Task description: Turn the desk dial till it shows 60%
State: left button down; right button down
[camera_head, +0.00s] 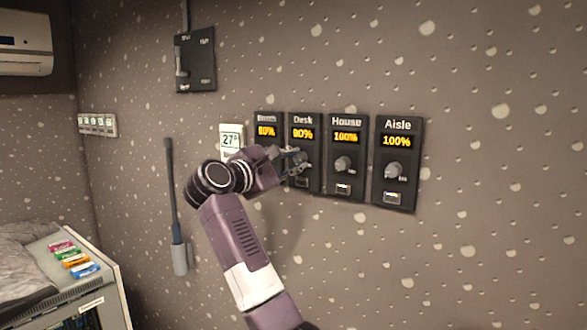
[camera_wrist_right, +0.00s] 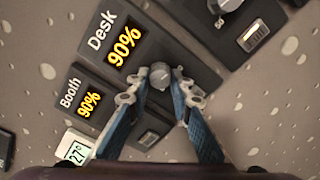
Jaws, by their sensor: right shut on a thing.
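The Desk panel (camera_head: 304,133) is on the wall, second from the left in a row of dimmer panels. Its yellow display reads 90% in the wrist view (camera_wrist_right: 124,46). The grey desk dial (camera_wrist_right: 160,73) is a round knob below that display. My right gripper (camera_head: 298,161) reaches in from the left in the head view and covers most of the dial there. In the wrist view its two fingertips are on either side of the dial, shut on it. My left gripper is in neither view.
The Booth panel (camera_wrist_right: 84,100) sits close beside the Desk panel, partly behind my gripper in the head view. The House (camera_head: 346,140) and Aisle (camera_head: 397,143) panels, both at 100%, are to the right. A thermostat (camera_head: 231,139) reading 27° is left of the row.

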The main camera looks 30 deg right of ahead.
jog(key=shift+a+f+n+b, duration=0.15)
jog(key=shift+f+n+b, duration=0.2)
jog(key=shift+n+b, duration=0.3)
jog(key=shift+r+n, duration=0.2)
jog(key=shift+n, duration=1.05)
jog(key=n, duration=0.5)
jog(key=shift+r, duration=0.1)
pick_arm(q)
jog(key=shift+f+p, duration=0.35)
jog(key=shift+p, duration=0.35)
pick_arm(e)
jog(key=n, duration=0.5)
jog(key=shift+s+n, duration=0.1)
jog(key=shift+n, duration=0.2)
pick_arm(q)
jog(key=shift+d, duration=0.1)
pick_arm(e)
jog(key=shift+r, duration=0.1)
jog(key=c, duration=1.7)
grip_release()
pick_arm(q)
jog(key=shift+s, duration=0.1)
